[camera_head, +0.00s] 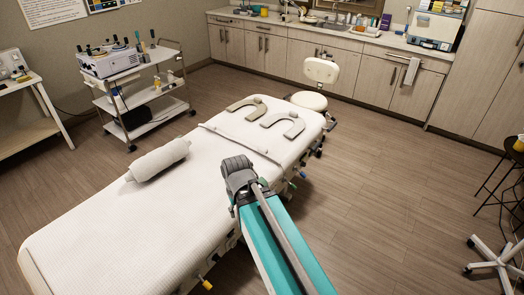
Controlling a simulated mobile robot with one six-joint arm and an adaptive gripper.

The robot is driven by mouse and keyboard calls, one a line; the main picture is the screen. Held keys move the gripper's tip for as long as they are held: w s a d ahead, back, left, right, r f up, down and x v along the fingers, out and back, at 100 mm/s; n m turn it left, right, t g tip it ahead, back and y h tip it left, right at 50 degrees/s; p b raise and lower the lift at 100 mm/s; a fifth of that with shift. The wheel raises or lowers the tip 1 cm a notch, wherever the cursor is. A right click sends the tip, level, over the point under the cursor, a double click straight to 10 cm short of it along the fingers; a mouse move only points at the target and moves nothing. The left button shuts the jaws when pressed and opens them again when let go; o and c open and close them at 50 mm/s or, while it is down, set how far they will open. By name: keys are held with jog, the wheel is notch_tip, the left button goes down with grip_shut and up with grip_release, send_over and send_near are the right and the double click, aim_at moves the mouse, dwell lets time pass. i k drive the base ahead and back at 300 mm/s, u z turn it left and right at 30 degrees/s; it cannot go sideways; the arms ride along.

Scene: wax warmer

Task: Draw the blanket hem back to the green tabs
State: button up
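A white blanket (130,225) lies over the long treatment bed. A thin raised band that looks like its hem (240,143) runs across the bed toward the far end, below two grey horseshoe-shaped pads. Small blue-green bits (301,174) show at the bed's right side; I cannot tell whether they are the green tabs. My gripper (237,165) is at the end of my teal arm, over the right part of the bed, nearer than the hem. Its fingers are hidden or too small to make out, and I see nothing held.
A white bolster (159,160) lies on the bed's left side. The grey pads (283,125) lie at the far end. A white stool (309,100) stands behind the bed, and a loaded trolley (145,90) at left.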

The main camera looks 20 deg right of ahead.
aim_at(262, 150)
jog(key=u, duration=0.1)
jog(key=i, duration=1.3)
jog(key=z, duration=1.9)
